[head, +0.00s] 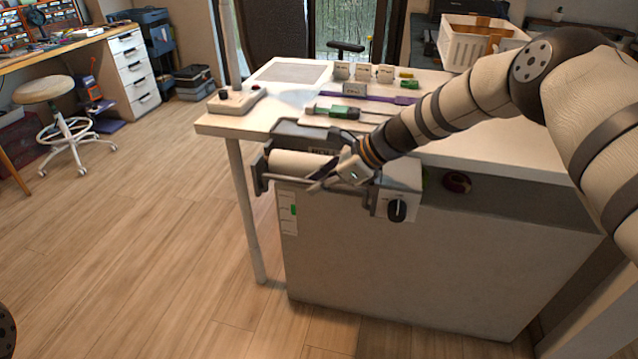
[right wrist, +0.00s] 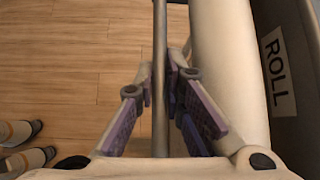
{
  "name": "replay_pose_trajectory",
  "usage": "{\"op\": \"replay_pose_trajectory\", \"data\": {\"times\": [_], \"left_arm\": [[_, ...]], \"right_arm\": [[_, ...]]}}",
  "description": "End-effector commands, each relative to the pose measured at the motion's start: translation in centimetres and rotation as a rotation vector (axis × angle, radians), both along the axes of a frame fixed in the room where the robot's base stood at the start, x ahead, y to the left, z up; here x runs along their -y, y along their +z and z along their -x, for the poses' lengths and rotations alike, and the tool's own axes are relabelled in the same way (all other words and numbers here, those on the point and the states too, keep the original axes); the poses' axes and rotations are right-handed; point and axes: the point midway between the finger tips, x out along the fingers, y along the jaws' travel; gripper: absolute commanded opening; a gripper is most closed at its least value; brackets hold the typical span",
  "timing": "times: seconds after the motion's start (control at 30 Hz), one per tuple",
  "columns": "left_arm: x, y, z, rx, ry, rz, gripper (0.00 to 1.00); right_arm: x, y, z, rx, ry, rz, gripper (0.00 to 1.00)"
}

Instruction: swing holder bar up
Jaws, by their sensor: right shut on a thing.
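The holder bar (right wrist: 160,40) is a thin grey metal rod running straight up the right wrist view. It lies alongside a white roll (right wrist: 228,70), apart from it. In the head view the roll (head: 298,163) sits in a dark holder at the table's front left edge. My right gripper (right wrist: 160,84) is shut on the bar, with one purple-padded finger on each side. In the head view my right gripper (head: 345,172) is at the right half of the roll, on its front side, and hides part of it. My left gripper is not in view.
A white box with a black knob (head: 397,210) is just right of the holder. The white table (head: 222,122) carries a control box (head: 237,101), a green-handled tool (head: 337,111) and small labelled blocks. The wooden floor (head: 150,240) to the left is clear.

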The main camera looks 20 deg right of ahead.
Motion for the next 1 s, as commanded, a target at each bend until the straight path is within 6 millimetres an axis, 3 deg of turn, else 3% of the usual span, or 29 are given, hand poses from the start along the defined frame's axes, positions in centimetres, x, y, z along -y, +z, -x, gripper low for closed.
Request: {"op": "replay_pose_trajectory", "data": {"times": [0.03, 0.07, 0.13, 0.67, 0.87, 1.0], "left_arm": [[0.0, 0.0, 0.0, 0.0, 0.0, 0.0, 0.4], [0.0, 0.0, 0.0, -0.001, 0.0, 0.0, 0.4], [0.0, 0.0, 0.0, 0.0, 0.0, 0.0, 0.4], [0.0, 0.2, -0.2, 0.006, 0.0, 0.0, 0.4], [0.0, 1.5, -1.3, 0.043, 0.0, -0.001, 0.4], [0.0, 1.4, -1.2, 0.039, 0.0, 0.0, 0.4]], "right_arm": [[0.0, -0.1, 0.0, 0.001, 0.001, 0.0, 0.0], [0.0, -0.1, 0.0, 0.001, 0.001, 0.0, 0.14], [0.0, -0.1, 0.0, 0.001, 0.001, 0.0, 0.3], [0.2, 0.2, 0.0, 0.02, -0.006, 0.011, 0.31], [-0.4, 0.5, 0.8, 0.16, -0.007, 0.099, 0.31], [-0.8, -0.5, 1.5, 0.267, -0.005, 0.176, 0.31]]}}
